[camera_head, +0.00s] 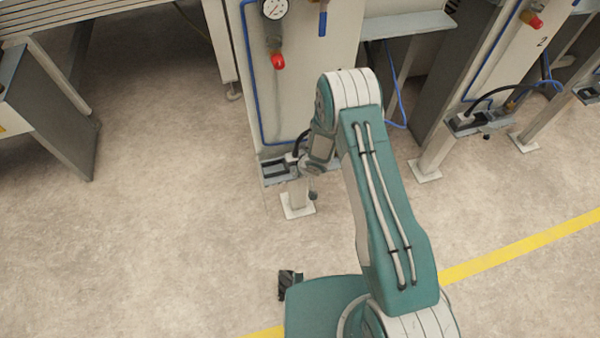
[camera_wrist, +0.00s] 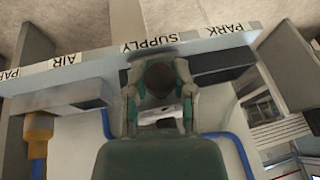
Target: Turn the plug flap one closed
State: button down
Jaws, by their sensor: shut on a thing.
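A dark round knob (camera_wrist: 159,76) sits at the strip lettered AIR SUPPLY and PARK in the wrist view. My gripper (camera_wrist: 158,94) has one finger on each side of the knob and is shut on it. I cannot make out the flap itself apart from this knob. In the head view, a grey socket box (camera_head: 274,170) sits low on the white column with a black cable at its right. A dark knob (camera_head: 313,195) shows below my wrist there. My fingertips are hidden behind my wrist in that view.
The white panel (camera_head: 310,60) carries a gauge (camera_head: 274,9), a red-ended fitting (camera_head: 278,61) and blue hoses close to my arm. A similar station with a socket box (camera_head: 466,123) stands to the right.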

jog(key=shift+w, duration=0.1)
jog(key=shift+c, duration=2.2)
grip_release()
jog(key=shift+r, duration=0.1)
jog(key=v, duration=1.1)
jog(key=shift+s+r, duration=0.2)
jog(key=shift+r, duration=0.1)
